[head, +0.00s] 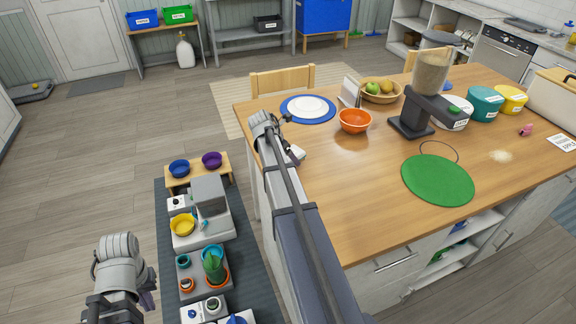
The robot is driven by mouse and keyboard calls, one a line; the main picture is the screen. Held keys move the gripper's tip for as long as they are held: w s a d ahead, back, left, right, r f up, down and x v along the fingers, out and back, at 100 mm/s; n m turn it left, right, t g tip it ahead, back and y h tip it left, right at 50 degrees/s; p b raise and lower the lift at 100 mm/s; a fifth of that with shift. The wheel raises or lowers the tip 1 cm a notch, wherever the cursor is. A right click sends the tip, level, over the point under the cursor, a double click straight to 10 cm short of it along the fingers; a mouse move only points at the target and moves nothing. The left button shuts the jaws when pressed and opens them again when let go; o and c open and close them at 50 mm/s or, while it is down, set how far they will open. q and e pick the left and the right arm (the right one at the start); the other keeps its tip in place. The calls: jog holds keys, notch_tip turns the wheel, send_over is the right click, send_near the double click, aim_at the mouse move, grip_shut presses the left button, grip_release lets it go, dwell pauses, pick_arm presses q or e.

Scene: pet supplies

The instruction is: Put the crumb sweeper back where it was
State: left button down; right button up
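I cannot pick out the crumb sweeper for certain. A small white thing (298,152) shows beside my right gripper (290,154), at the near left edge of the wooden table (330,185). My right forearm hides much of that gripper, so I cannot tell whether it holds the white thing. My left gripper (148,294) is at the lower left, over the floor beside the dark mat. Its fingers are mostly hidden behind the wrist.
The table holds an orange bowl (355,121), a dark dispenser (415,115), a green round mat (437,179), a plate (308,106), a fruit basket (381,92) and several canisters. A low row of bowls and feeders stands on the dark floor mat (256,266).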

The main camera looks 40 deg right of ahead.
jog(key=shift+f+b, duration=1.1)
jog(key=shift+f, duration=0.4)
jog(key=shift+f, duration=0.1)
jog(key=shift+f, duration=0.15)
jog(key=o, duration=1)
jog(key=shift+c, duration=0.2)
jog(key=shift+r, duration=0.2)
jog(key=shift+a+r+p, duration=0.2)
jog(key=shift+r+p, duration=0.3)
jog(key=shift+r, duration=0.05)
jog(key=p+v, duration=0.9)
jog(key=v, duration=0.2)
jog(key=shift+a+p, duration=0.1)
jog(key=shift+p, duration=0.2)
jog(key=shift+w, duration=0.1)
jog(key=shift+f, duration=0.1)
